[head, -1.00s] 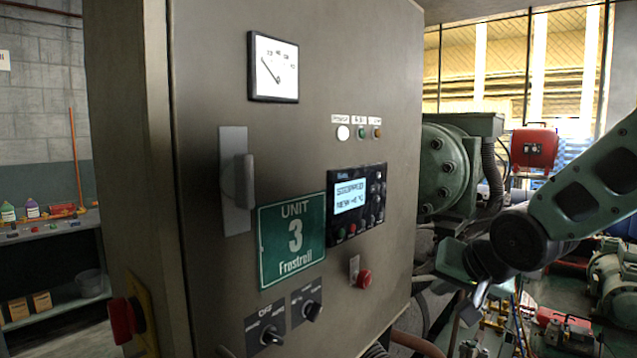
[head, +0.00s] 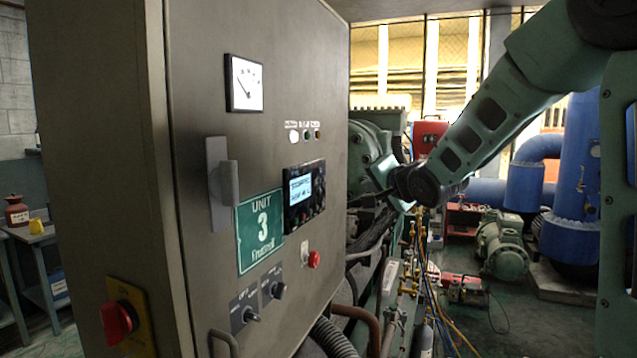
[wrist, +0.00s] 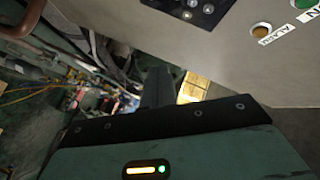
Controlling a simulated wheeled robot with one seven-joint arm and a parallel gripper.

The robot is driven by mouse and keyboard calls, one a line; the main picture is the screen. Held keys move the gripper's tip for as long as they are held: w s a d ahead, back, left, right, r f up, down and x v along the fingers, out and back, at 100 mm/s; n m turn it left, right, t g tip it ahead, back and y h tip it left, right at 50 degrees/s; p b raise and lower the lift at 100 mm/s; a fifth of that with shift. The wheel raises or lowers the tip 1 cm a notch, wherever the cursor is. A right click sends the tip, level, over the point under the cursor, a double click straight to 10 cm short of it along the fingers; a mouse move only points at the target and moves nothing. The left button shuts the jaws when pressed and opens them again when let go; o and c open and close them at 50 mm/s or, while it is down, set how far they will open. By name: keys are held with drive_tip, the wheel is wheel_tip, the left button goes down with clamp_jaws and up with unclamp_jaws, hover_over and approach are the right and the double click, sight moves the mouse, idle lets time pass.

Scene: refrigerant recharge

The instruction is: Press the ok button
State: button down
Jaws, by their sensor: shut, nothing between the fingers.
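The controller (head: 305,196) is a black unit with a lit screen and small buttons, set in the grey cabinet door. Its lettering is too small to tell which button is ok. Part of its keypad (wrist: 195,8) shows at the top of the wrist view, cut off by the frame edge. My gripper (head: 372,196) is right of the controller, at about its height, apart from the buttons. Its tips are small and dark there. In the wrist view my gripper (wrist: 157,88) shows as shut, dark fingers with nothing held, below the keypad.
The cabinet door also bears a gauge (head: 244,83), indicator lamps (head: 305,135), a door handle (head: 224,185), a green Unit 3 sign (head: 260,230), a red button (head: 313,260) and two rotary switches (head: 258,303). Pipes and machinery stand right of the cabinet.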

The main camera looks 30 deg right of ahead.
sight(319, 181)
drive_tip(key=w+a+b, duration=0.5)
drive_tip(key=w+b, duration=0.1)
drive_tip(key=b, duration=0.2)
drive_tip(key=shift+w+a, duration=0.15)
drive_tip(key=shift+w, duration=0.25)
drive_tip(key=shift+w+a+f+b, duration=0.15)
drive_tip(key=shift+w+b, duration=0.05)
drive_tip(key=shift+b, duration=0.5)
idle(1.3)
drive_tip(key=shift+w+a, duration=0.1)
drive_tip(key=shift+w+a+b, duration=0.25)
drive_tip(key=shift+w+b, duration=0.05)
drive_tip(key=shift+b, duration=0.35)
idle(0.6)
drive_tip(key=shift+s+d, duration=0.5)
drive_tip(key=shift+s, duration=0.1)
